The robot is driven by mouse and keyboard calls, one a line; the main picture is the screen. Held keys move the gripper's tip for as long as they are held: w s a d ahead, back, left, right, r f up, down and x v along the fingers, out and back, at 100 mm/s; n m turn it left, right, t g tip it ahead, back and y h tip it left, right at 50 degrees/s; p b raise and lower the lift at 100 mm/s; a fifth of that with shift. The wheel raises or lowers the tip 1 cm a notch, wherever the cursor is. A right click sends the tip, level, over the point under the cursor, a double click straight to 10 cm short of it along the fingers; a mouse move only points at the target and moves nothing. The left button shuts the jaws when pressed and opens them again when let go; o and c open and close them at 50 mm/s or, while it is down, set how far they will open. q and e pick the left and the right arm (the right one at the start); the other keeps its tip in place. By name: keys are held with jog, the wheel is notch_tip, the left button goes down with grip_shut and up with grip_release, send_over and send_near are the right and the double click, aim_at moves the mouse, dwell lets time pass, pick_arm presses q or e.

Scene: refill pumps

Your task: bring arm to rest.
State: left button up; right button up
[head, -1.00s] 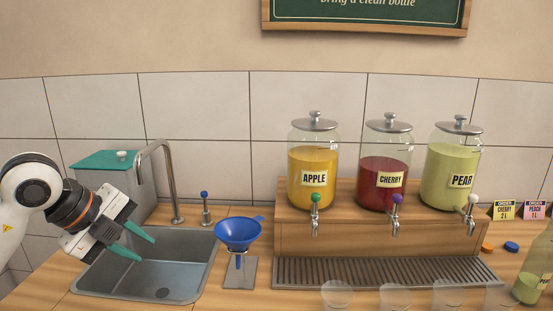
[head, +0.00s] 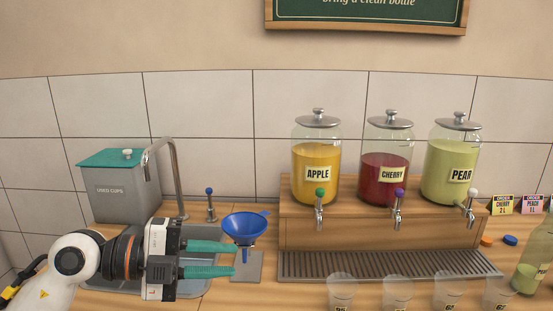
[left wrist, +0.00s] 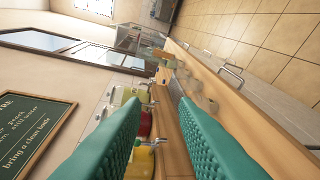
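My left gripper (head: 234,259) is in front of the sink in the head view, its two teal fingers pointing right toward the blue funnel (head: 245,228). The fingers are apart with nothing between them. In the left wrist view the same open fingers (left wrist: 158,120) frame the counter and the jars, tilted sideways. Whether the upper finger touches the funnel or its stand, I cannot tell. My right gripper is not in view.
Apple (head: 316,165), cherry (head: 386,160) and pear (head: 452,160) dispensers stand on a wooden riser behind a drip tray (head: 390,265). Several clear cups (head: 398,290) line the front. A used cups bin (head: 120,190) stands behind the sink (head: 205,283). A bottle (head: 533,260) is at far right.

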pick_arm(q)
jog(key=w+a+r+n+t, duration=0.2)
jog(key=a+n+t, duration=0.3)
jog(key=n+t, duration=1.05)
jog(key=w+a+f+n+t+y, duration=0.1)
jog(key=a+f+n+t+y, duration=0.2)
jog(key=a+f+n+y, duration=0.55)
notch_tip(320, 180, down, 10)
jog(key=s+n+g+y, duration=0.2)
jog(key=n+g+y, duration=0.35)
jog(key=y, duration=0.25)
jog(key=s+d+f+m+g+h, duration=0.1)
jog(key=s+d+f+g, duration=0.1)
jog(key=s+f+g, duration=1.5)
jog(key=s+f+t, duration=0.1)
jog(key=s+f, duration=0.2)
jog(key=f, duration=1.1)
jog(key=s+f+t, duration=0.1)
jog(key=s+f, duration=0.2)
jog(key=f, duration=1.1)
jog(key=s+a+f, duration=0.3)
jog(key=s+f, duration=1.3)
jog(key=shift+s+m+g, duration=0.15)
jog(key=shift+m+g, duration=0.2)
jog(key=shift+g, duration=0.05)
